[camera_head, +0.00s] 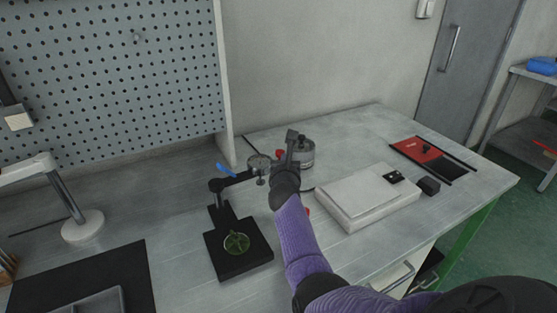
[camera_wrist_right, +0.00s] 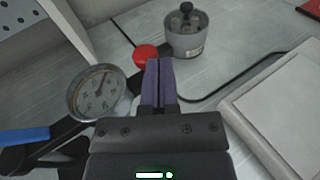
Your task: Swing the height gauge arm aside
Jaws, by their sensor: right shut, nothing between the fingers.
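The height gauge stands on a black base plate (camera_head: 240,264) at the middle of the bench, with a round green piece (camera_head: 236,242) on the plate. Its dark arm (camera_head: 238,179) reaches right from the post to a round dial (camera_head: 260,163), which also shows large in the right wrist view (camera_wrist_right: 98,92). A blue handle (camera_wrist_right: 25,135) lies left of the dial. My right gripper (camera_wrist_right: 160,68) is shut and empty, just right of the dial. A red knob (camera_wrist_right: 146,55) is beside its fingertips; contact with it or the arm cannot be told. My left gripper is out of view.
A grey metal pot (camera_wrist_right: 186,40) stands just beyond my right gripper. A white box (camera_head: 365,194) lies to the right, with a black-and-red mat (camera_head: 418,150) behind it. A lamp (camera_head: 82,226) and dark mat (camera_head: 130,263) are left. Bare bench lies at the back right.

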